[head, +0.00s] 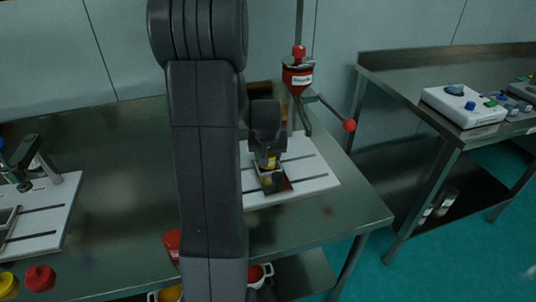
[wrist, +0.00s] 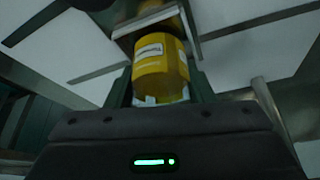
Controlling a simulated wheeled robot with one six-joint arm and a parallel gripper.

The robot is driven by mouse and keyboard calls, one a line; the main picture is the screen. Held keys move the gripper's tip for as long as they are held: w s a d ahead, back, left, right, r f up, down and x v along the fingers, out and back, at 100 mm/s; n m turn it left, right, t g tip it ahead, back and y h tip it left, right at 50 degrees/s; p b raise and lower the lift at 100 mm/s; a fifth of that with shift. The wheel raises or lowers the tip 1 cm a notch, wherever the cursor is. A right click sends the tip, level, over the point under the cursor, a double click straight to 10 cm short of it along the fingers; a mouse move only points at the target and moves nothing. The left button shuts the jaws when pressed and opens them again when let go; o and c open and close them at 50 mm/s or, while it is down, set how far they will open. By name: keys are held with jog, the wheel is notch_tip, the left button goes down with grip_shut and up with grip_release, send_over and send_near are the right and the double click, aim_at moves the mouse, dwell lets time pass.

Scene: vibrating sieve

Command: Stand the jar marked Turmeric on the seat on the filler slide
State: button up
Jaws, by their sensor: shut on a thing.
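My gripper (head: 267,163) is shut on a yellow jar (head: 265,158) over the white base board (head: 312,169) of the filler. A shiny metal plate (head: 275,183), which looks like the slide seat, lies just below the jar in the head view. In the wrist view its metal edge (wrist: 205,35) is close to the jar's far end, with a yellow reflection beyond. I cannot tell whether jar and plate touch.
The red filler hopper (head: 298,76) stands behind the board, with a red-knobbed lever (head: 349,125) to the right. Red and yellow lids (head: 39,279) lie at the front left. Another white board (head: 42,235) is at left. My arm hides the table's middle.

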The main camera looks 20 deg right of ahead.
jog(key=o, duration=1.1)
jog(key=shift+f, duration=0.15)
jog(key=shift+c, duration=0.2)
jog(key=shift+r, duration=0.35)
jog(key=p+v, duration=0.1)
jog(key=v, duration=1)
jog(key=shift+s+r, duration=0.2)
jog(key=shift+r, duration=0.1)
jog(key=shift+a, duration=0.1)
